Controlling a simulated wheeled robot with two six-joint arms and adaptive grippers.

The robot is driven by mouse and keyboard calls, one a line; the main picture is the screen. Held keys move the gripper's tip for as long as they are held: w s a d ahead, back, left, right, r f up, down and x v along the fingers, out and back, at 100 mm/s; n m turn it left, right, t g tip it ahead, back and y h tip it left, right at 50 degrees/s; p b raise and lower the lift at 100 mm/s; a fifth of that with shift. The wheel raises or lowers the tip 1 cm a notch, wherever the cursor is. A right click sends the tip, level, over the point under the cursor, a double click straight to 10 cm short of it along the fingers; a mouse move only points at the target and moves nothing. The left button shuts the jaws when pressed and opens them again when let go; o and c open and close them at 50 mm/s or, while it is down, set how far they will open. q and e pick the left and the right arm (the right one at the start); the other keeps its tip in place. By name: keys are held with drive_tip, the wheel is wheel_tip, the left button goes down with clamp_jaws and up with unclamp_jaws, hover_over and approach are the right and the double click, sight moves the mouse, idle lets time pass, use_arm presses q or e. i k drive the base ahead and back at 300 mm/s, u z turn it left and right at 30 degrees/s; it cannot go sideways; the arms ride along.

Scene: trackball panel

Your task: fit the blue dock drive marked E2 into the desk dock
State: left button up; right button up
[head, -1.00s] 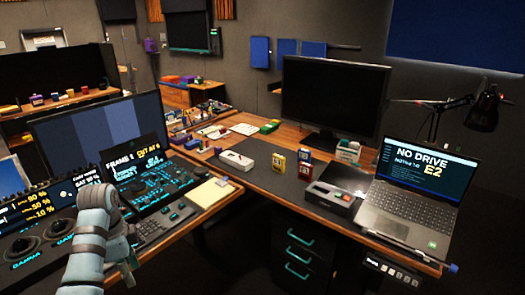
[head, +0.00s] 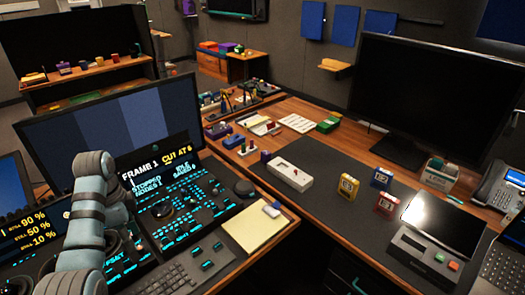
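A small blue drive (head: 381,178) stands upright on the dark desk mat, between a yellow drive (head: 348,187) and a red drive (head: 387,204). Each has a pale label, too small to read. A grey box with a dark top (head: 425,259), which looks like the desk dock, sits at the mat's right front, beside the laptop. No drive is seen in it. My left arm (head: 88,212) is bent over the control console at the left, far from the drives. Its gripper fingers cannot be made out. My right gripper is out of view.
A white device (head: 289,175) lies on the mat's left. A dark monitor (head: 422,95) stands behind the drives, with a card box (head: 438,174) and phone (head: 497,186) at right. A yellow notepad (head: 259,230) lies on the console desk. The mat before the drives is clear.

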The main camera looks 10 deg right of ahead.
sight(415, 252)
drive_tip(key=z, duration=0.45)
drive_tip(key=i, duration=0.85)
drive_tip(key=z, duration=1.35)
drive_tip(key=i, duration=0.55)
drive_tip(key=z, duration=0.55)
